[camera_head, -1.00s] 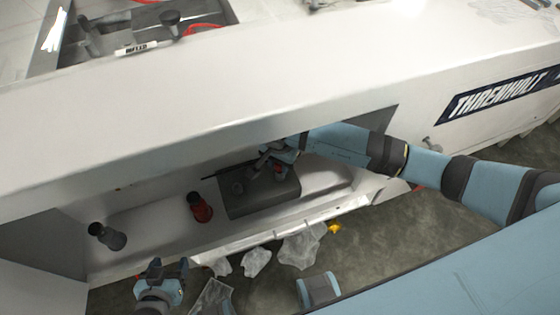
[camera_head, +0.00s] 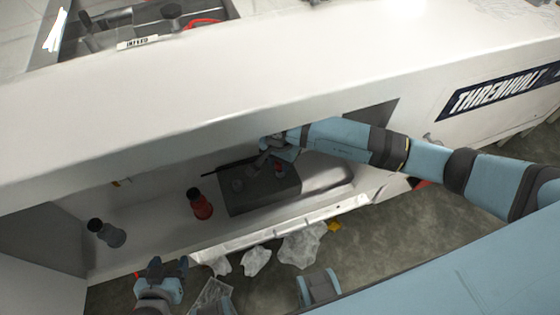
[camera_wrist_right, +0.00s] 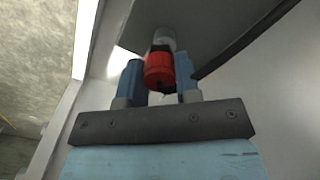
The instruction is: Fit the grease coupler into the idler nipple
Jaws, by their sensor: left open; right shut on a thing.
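My right gripper (camera_head: 270,158) reaches into the long recess of the pale machine, over a dark block (camera_head: 262,193). In the right wrist view, the right gripper (camera_wrist_right: 160,82) is shut on a red cylindrical piece, which I take for the grease coupler (camera_wrist_right: 158,72). A pale grey part (camera_wrist_right: 163,40) sits at its far end, against or close to a grey surface. I cannot tell whether that part is the idler nipple or whether the two are joined. A little red shows beside the gripper in the head view. My left gripper (camera_head: 163,268) is open and empty outside the recess.
In the recess stand a red bottle-like piece with a black top (camera_head: 201,206) and a grey one (camera_head: 107,234). A thin dark rod (camera_head: 220,169) lies by the block. Crumpled clear plastic (camera_head: 300,247) lies in front. The recess has an overhanging upper edge.

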